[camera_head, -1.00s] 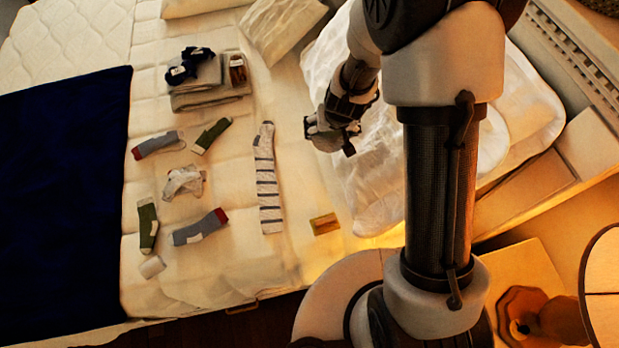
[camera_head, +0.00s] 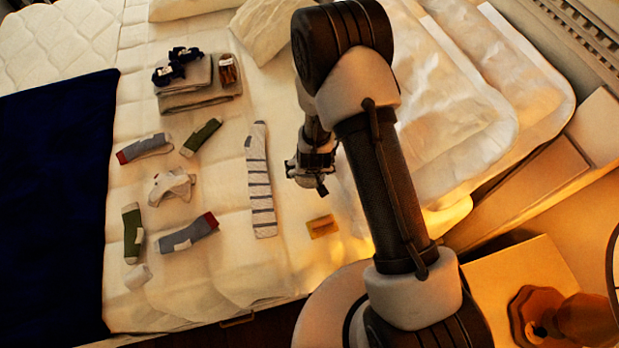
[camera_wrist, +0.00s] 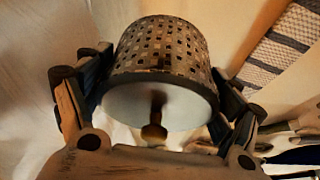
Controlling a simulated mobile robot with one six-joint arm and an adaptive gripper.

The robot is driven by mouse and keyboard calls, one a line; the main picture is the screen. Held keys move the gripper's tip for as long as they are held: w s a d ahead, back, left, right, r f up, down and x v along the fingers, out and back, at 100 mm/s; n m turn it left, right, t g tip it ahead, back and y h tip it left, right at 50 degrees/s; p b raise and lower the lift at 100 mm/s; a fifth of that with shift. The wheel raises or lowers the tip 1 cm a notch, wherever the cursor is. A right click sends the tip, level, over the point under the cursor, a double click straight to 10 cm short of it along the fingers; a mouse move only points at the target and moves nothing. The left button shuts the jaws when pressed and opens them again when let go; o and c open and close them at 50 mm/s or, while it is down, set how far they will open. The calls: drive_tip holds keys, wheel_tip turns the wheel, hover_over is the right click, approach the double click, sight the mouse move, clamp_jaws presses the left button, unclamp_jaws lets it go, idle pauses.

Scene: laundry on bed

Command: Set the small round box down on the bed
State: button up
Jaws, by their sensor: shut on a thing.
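The small round box (camera_wrist: 165,55) fills the middle of the wrist view. It has a dark, perforated-looking side with light square spots and a pale, flat end facing the camera. My gripper (camera_wrist: 155,85) is shut on it, with a finger on each side. In the head view my gripper (camera_head: 312,172) is over the bed, to the right of the striped sock; the box is hard to make out there. The bed (camera_head: 215,265) has a cream quilted cover. I cannot tell the exact gap between box and bed.
A long striped sock (camera_head: 261,180) lies left of my gripper, and a small yellow-brown item (camera_head: 322,226) lies below it. Several socks, a folded grey stack (camera_head: 200,92) and a dark blue cloth (camera_head: 50,210) lie further left. Pale bedding (camera_head: 450,110) is at the right.

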drive_tip(key=shift+f+b, duration=0.7)
drive_tip(key=shift+f, duration=1.45)
drive_tip(key=shift+f, duration=0.1)
drive_tip(key=shift+f, duration=0.15)
drive_tip(key=o, duration=0.8)
